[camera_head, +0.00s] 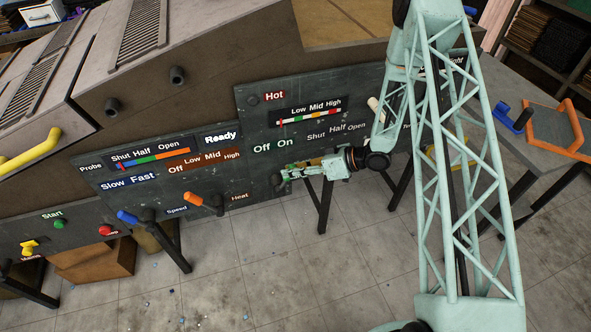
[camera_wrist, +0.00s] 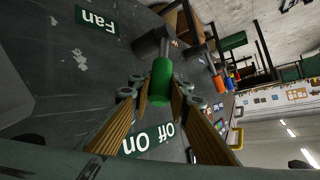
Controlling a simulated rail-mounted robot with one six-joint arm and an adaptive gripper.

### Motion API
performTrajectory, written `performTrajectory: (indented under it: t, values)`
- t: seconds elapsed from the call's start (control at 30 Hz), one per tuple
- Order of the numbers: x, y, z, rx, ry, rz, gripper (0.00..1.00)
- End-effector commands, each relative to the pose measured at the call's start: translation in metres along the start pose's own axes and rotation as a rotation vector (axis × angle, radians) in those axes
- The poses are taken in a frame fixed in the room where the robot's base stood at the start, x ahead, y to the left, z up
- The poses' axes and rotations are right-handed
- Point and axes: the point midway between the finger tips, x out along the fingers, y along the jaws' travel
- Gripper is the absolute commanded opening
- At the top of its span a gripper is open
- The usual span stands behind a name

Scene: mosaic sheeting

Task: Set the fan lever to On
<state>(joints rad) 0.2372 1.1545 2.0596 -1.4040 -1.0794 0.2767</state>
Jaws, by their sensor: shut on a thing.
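The fan lever has a green handle (camera_wrist: 161,80) on a dark pivot, seen in the wrist view below the "Fan" label (camera_wrist: 97,20). My gripper (camera_wrist: 162,90) has its two fingers on either side of this handle and is shut on it. The "Off On" label (camera_wrist: 148,140) shows between the fingers. In the head view my gripper (camera_head: 281,178) is at the dark control panel, below the "Off On" label (camera_head: 273,143). There the gripper mostly hides the lever. I cannot tell for sure which word the lever points at.
An orange heat lever (camera_head: 203,202) and a blue speed lever (camera_head: 128,217) stick out to the left. A white-handled lever (camera_head: 376,107) is up and right of my gripper. A side table (camera_head: 521,117) stands at the right. The floor in front is largely clear.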

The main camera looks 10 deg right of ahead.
Motion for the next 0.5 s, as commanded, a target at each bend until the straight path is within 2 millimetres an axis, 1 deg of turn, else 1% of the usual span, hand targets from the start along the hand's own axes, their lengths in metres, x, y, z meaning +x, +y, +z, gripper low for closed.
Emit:
performTrajectory:
  t: [0.33, 0.37, 0.5]
  values:
    - [0.0001, 0.001, -0.0001, 0.001, 0.001, 0.001, 0.0]
    - [0.0001, 0.0011, 0.0, 0.001, 0.001, 0.001, 0.18]
    - [0.0001, 0.0008, 0.0, 0.001, 0.001, 0.0, 0.31]
